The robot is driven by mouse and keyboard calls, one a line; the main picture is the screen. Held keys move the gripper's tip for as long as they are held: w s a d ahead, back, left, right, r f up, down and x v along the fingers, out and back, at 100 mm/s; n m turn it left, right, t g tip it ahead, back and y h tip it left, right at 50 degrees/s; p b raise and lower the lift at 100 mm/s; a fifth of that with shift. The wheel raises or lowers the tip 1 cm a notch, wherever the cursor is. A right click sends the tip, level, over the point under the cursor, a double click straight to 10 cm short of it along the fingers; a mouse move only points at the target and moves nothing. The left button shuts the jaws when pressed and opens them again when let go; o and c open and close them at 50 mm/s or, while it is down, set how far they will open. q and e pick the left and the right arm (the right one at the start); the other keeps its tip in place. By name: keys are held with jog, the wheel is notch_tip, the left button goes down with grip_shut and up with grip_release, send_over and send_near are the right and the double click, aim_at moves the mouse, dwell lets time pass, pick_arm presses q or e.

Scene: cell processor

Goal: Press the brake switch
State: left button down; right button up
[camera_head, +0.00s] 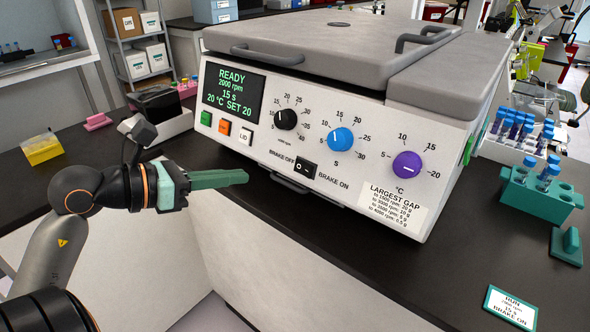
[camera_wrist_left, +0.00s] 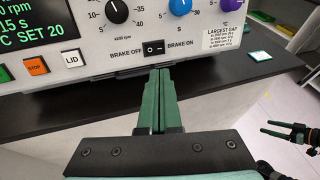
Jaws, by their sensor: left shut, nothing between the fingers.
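The brake switch (camera_head: 306,168) is a small black rocker low on the white front panel of the centrifuge, between the labels BRAKE OFF and BRAKE ON. It also shows in the left wrist view (camera_wrist_left: 153,47). I cannot tell which side is pressed down. My left gripper (camera_head: 246,177) has its green fingers shut and empty, pointing at the panel. In the head view the tips are left of the switch and apart from it. In the left wrist view the fingertips (camera_wrist_left: 160,70) appear just below the switch. My right gripper (camera_wrist_left: 268,127) shows at the right of that view, fingers apart.
Three knobs, black (camera_head: 286,119), blue (camera_head: 340,140) and purple (camera_head: 407,165), sit above the switch. Green, orange (camera_head: 224,128) and LID buttons are left. A handle (camera_head: 290,183) juts out below. A card (camera_head: 510,307) reading BRAKE ON and a teal tube rack (camera_head: 540,193) are right.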

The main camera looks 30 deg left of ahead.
aim_at(307, 170)
pick_arm(q)
jog(key=p+x, duration=0.2)
jog(key=x, duration=1)
jog(key=shift+w+d, duration=0.1)
jog(key=shift+w, duration=0.2)
jog(key=shift+w+d+f, duration=0.2)
jog(key=shift+w, duration=0.2)
jog(key=shift+w+d+f, duration=0.1)
jog(key=shift+w, duration=0.05)
